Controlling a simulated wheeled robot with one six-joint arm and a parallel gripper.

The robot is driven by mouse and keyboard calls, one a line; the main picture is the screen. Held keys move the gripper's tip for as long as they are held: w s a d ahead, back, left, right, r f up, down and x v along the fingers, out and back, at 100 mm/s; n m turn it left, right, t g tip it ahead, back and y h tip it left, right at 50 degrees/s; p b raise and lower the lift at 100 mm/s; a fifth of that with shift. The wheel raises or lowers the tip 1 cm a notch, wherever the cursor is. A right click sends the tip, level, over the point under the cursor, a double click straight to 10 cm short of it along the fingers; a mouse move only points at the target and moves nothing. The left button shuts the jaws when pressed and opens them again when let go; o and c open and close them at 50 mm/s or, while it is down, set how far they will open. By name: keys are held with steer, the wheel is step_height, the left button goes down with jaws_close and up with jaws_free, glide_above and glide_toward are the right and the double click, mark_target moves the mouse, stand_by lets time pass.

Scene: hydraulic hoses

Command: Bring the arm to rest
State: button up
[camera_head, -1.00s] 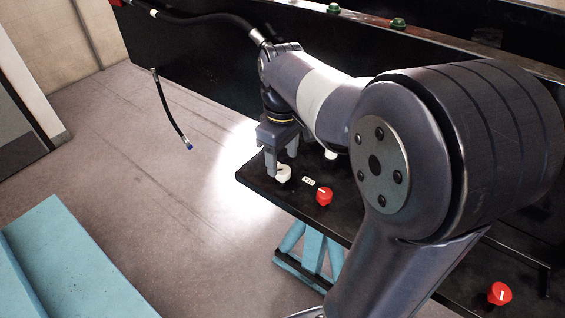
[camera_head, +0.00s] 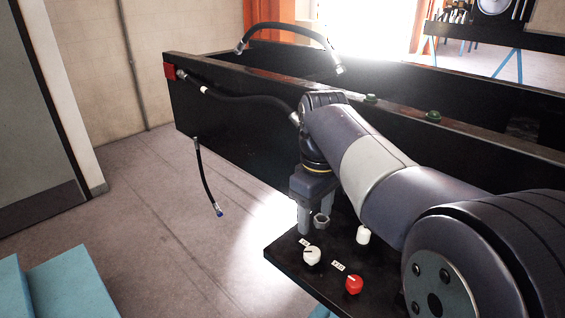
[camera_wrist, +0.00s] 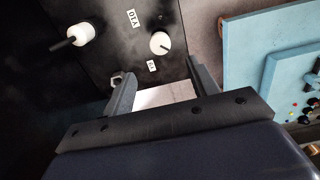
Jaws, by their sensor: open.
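My gripper (camera_head: 313,222) points down over the black panel (camera_head: 285,258). Its two fingers are apart with nothing between them. A white round knob (camera_head: 312,256) is on the panel just in front of the fingers, and my gripper is clear of it. In the wrist view, my gripper's fingertips (camera_wrist: 160,74) show open, with a white knob (camera_wrist: 160,43) beyond them. My arm stretches from the lower right to the panel.
A red knob (camera_head: 354,284) and a white post (camera_head: 363,235) stand on the panel. A hose (camera_head: 245,102) runs along the black frame (camera_head: 190,122) behind my wrist.

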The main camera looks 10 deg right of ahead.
mark_target(312, 252)
step_height(312, 252, down, 10)
steer(key=shift+f, duration=0.2)
steer(key=shift+r, duration=0.1)
steer(key=shift+r, duration=0.1)
stand_by(0.3)
